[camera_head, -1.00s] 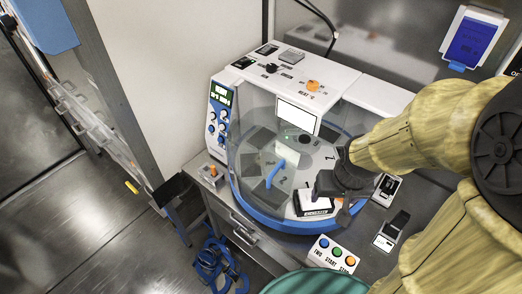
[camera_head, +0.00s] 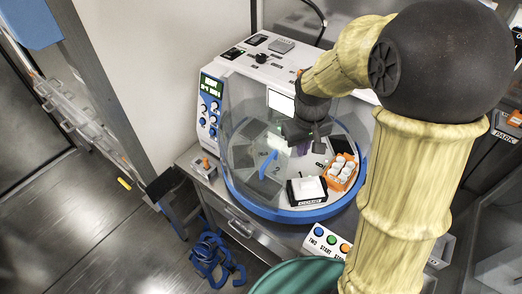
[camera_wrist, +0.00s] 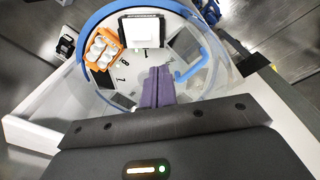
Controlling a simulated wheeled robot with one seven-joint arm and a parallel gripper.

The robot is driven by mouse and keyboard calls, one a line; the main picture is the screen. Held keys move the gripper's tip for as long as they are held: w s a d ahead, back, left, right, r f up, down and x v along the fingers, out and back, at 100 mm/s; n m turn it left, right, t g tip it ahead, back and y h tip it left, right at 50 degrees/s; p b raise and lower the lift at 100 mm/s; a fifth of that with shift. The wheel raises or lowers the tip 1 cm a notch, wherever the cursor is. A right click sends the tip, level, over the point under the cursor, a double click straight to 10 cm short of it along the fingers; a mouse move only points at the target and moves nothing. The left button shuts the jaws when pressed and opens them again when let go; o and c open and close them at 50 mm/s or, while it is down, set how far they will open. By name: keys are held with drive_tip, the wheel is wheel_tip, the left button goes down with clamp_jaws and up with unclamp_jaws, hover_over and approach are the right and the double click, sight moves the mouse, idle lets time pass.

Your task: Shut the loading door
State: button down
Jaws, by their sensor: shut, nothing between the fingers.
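The loading machine (camera_head: 222,62) has a clear curved housing with a blue base rim (camera_head: 290,216). A blue bar handle (camera_head: 268,163) stands on the clear loading door at the left of the housing; in the wrist view the bent handle (camera_wrist: 192,70) is right of my fingers. The front is open over the turntable. My gripper (camera_head: 305,146) points down over the back middle of the turntable, right of the handle, with a gap. Its purple fingers (camera_wrist: 157,85) are shut and empty. The door's clear edges are hard to make out.
On the turntable are a white block in a black holder (camera_head: 307,190) and an orange rack with white-topped vials (camera_head: 341,171). A button box (camera_head: 326,241) stands in front. A teal round surface (camera_head: 295,278) is at the bottom.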

drive_tip(key=w+a+n+g+h, duration=0.1)
drive_tip(key=w+a+n, duration=0.6)
drive_tip(key=a, duration=0.8)
drive_tip(key=w+g, duration=0.1)
drive_tip(key=w, duration=0.2)
drive_tip(key=shift+w+a+r+n+h, duration=0.2)
drive_tip(key=shift+w+a+n+h, duration=0.1)
drive_tip(key=shift+a+n+h, duration=0.1)
drive_tip(key=p, duration=0.3)
approach(261, 165)
drive_tip(key=shift+w+a+f, duration=0.2)
drive_tip(key=shift+w+a, duration=0.25)
drive_tip(key=shift+a, duration=0.25)
drive_tip(key=shift+s+d+f+p, duration=0.3)
drive_tip(key=shift+d+f+p, duration=0.05)
drive_tip(key=shift+d, duration=0.25)
drive_tip(key=shift+s+d+f+p, duration=0.3)
drive_tip(key=shift+s+d+f, duration=0.05)
drive_tip(key=shift+d, duration=0.25)
drive_tip(key=shift+s+d+f, duration=0.15)
drive_tip(key=shift+s+d, duration=0.05)
drive_tip(key=shift+d, duration=0.1)
drive_tip(key=shift+d+f, duration=0.1)
drive_tip(key=shift+f, duration=0.15)
drive_tip(key=shift+s+d+n, duration=0.2)
drive_tip(key=shift+s+n, duration=0.05)
drive_tip(key=shift+n, duration=0.05)
